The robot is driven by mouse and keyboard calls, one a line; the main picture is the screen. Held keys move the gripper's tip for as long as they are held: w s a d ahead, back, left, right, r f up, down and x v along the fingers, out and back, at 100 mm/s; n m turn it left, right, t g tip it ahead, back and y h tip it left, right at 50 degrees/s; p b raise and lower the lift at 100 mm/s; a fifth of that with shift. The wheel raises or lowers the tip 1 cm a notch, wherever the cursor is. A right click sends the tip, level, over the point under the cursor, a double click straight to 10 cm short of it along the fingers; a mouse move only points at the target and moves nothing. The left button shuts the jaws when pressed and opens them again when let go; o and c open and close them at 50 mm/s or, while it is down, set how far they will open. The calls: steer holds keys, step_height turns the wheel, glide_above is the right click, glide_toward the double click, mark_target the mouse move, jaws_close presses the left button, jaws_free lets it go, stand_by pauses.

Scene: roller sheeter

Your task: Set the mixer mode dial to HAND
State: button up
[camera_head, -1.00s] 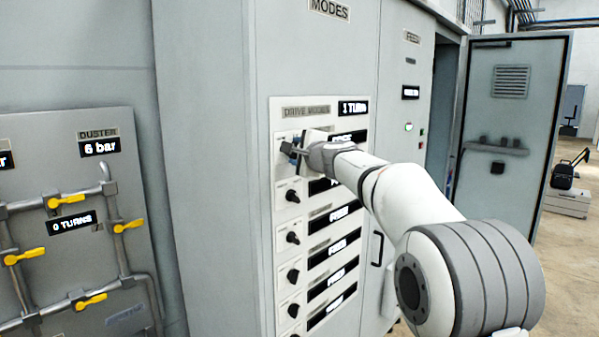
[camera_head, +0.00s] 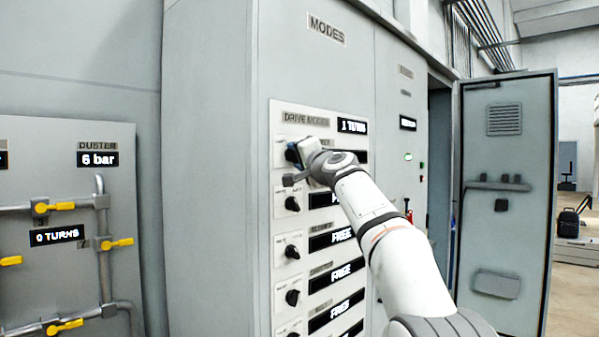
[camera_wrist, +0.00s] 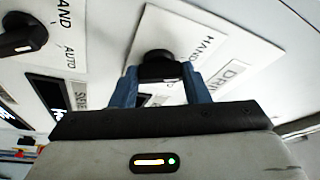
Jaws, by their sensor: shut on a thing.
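The top black dial (camera_wrist: 158,62) of the drive modes column sits on a white plate (camera_wrist: 195,30) marked HAND in the wrist view. My gripper (camera_wrist: 160,88) has its two blue fingers on either side of the dial's knob, shut on it. In the head view my gripper (camera_head: 298,160) is at the top row of the panel (camera_head: 285,235) and largely covers that dial. The row's name label is mostly hidden, so I cannot read whether it says mixer. The dial's exact pointer direction is also hidden. The top row's display (camera_head: 361,157) shows only a dark end.
Several similar black dials (camera_head: 292,204) with displays reading FREE run down below. A display (camera_head: 352,126) above reads 1 TURNS. An open cabinet door (camera_head: 510,200) stands at right. Pipes with yellow valve handles (camera_head: 118,243) are at left.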

steer(key=shift+n+b, duration=0.4)
steer(key=o, duration=1)
steer(key=b+v, duration=0.5)
steer(key=v, duration=0.2)
steer(key=shift+s+d+f, duration=0.2)
steer(key=shift+s, duration=0.15)
steer(key=shift+f, duration=0.1)
